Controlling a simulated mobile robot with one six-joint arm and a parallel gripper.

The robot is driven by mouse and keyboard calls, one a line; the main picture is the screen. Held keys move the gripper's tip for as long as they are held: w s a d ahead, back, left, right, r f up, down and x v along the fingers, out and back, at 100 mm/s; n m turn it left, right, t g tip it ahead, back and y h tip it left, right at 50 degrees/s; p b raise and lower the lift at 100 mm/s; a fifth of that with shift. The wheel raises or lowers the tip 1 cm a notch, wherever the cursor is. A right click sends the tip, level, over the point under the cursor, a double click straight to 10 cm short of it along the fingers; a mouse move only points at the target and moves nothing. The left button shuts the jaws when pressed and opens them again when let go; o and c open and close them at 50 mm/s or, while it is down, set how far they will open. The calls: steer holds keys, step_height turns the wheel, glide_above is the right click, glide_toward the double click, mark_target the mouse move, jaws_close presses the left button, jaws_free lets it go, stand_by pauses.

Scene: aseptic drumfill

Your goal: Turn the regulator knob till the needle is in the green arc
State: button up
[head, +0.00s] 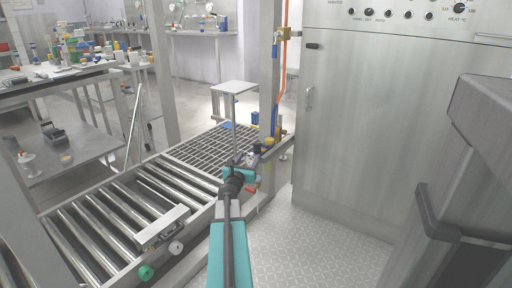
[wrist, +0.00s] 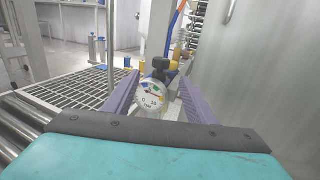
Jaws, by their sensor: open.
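The pressure gauge (wrist: 152,98) shows in the wrist view as a round white dial with coloured arcs. It faces me between my open fingers. The needle is too small to read against the green arc. A black knob (wrist: 160,64), which looks like the regulator knob, sits just above and behind the dial, with a blue part beside it. My gripper (wrist: 157,80) is open, with one purple finger left and one right of the gauge and nothing held. In the head view my gripper (head: 241,160) is by the post at the conveyor's far right corner, hiding the gauge.
A roller conveyor (head: 112,212) and a grating (head: 205,150) lie to the left. A steel cabinet (head: 385,120) stands close on the right. An orange hose (head: 283,60) runs up the post. The floor (head: 320,235) in front of the cabinet is clear.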

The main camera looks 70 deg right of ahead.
mark_target(256, 146)
steer(key=shift+w+d+b, duration=0.15)
steer(key=shift+d+b, duration=0.35)
steer(key=shift+d, duration=1.75)
steer(key=shift+w+d+b, duration=0.2)
steer(key=shift+d+b, duration=0.3)
steer(key=shift+d, duration=1.8)
steer(key=shift+w+d+b, duration=0.15)
steer(key=shift+d+b, duration=0.35)
steer(key=shift+d, duration=1.75)
